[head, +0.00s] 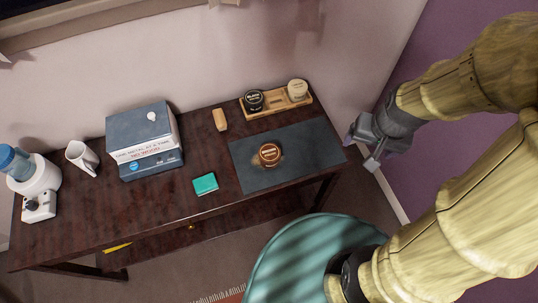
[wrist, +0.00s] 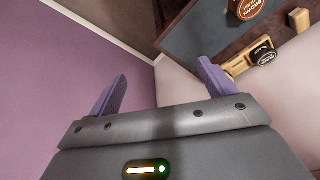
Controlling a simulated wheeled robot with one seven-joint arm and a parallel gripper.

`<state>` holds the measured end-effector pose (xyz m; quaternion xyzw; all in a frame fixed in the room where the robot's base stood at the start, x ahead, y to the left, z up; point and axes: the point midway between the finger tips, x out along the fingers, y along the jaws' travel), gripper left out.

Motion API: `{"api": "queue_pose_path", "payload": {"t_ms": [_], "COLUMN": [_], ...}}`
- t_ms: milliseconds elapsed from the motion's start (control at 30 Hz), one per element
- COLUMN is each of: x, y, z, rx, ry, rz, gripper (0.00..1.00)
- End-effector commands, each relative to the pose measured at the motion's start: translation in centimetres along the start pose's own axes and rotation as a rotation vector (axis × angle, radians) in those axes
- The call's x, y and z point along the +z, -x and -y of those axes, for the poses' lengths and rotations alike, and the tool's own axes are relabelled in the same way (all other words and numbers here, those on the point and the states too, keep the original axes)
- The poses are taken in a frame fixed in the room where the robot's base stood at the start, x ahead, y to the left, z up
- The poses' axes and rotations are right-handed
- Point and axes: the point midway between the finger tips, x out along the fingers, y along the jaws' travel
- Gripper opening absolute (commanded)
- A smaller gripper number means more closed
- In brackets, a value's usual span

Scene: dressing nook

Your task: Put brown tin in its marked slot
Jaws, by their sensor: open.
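The brown tin (head: 269,154) lies on a dark mat (head: 300,138) on the right part of the table; it also shows at the top of the wrist view (wrist: 247,8). A wooden tray (head: 277,107) stands at the table's back edge. It holds a black tin (head: 253,100) on the left and a cream tin (head: 297,89) on the right, with a gap between them. The black tin also shows in the wrist view (wrist: 264,57). My gripper (head: 362,151) is open and empty, to the right of the table and apart from the brown tin. Slot markings are too small to read.
A wooden brush-like block (head: 220,119) and a teal box (head: 205,184) lie left of the mat. A teal chair (head: 300,255) stands in front. Walls rise behind and right.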

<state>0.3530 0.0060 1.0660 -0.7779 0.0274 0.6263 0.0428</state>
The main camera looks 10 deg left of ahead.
Motion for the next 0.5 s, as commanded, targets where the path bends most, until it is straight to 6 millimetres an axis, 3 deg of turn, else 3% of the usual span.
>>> {"api": "queue_pose_path", "payload": {"t_ms": [67,500], "x": [-0.5,-3.3], "y": [-0.3,-3.7], "z": [1.0,9.2], "rx": [-0.009,0.041], "ry": [-0.094,-0.960], "rz": [0.019,0.158], "gripper": [0.97,0.97]}}
